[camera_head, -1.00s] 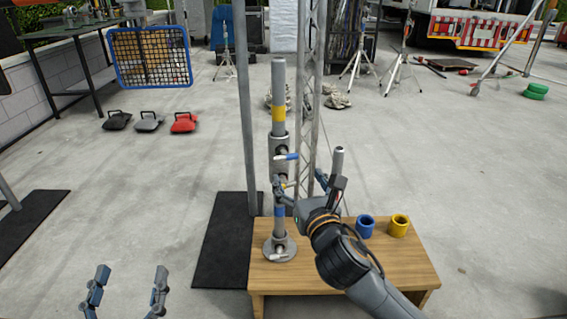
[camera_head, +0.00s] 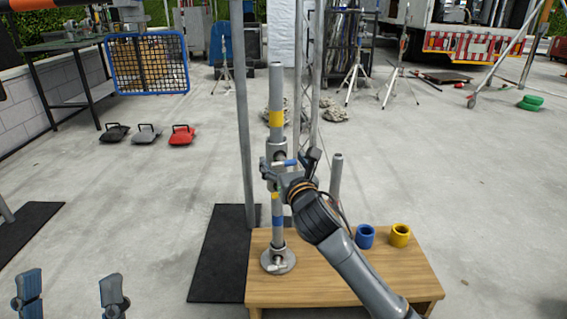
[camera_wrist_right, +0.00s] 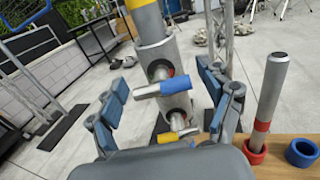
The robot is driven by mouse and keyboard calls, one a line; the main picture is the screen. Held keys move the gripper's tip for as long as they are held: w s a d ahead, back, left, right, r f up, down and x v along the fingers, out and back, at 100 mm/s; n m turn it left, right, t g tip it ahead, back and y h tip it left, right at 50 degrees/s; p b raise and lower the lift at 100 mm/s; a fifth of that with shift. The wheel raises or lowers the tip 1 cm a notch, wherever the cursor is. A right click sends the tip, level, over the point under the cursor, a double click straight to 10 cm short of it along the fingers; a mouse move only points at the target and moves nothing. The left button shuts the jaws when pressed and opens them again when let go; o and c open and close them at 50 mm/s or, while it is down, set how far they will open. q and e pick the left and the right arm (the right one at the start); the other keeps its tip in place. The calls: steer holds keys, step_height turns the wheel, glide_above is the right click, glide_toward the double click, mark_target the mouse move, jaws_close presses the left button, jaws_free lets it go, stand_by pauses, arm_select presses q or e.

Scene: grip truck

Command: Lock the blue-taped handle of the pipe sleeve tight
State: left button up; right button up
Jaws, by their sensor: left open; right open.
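The grey pipe sleeve (camera_head: 275,151) sits around an upright pipe with a yellow band. Its blue-taped handle (camera_wrist_right: 174,86) sticks out sideways in the right wrist view, blue end toward the right; it shows partly in the head view (camera_head: 290,162). A yellow-taped handle (camera_wrist_right: 174,136) is lower on the sleeve. My right gripper (camera_wrist_right: 163,80) is open, one finger on each side of the sleeve, with the blue-taped handle between them and not gripped. I cannot tell whether a finger touches it. My left gripper (camera_head: 71,292) is open and empty at the lower left.
A wooden bench (camera_head: 330,283) carries the pipe's base (camera_head: 278,261), a blue ring (camera_head: 365,236), a yellow ring (camera_head: 400,235) and a shorter grey pipe (camera_head: 336,182). A metal post (camera_head: 245,120) stands close behind on the left.

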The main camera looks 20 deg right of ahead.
steer(key=c, duration=1.2)
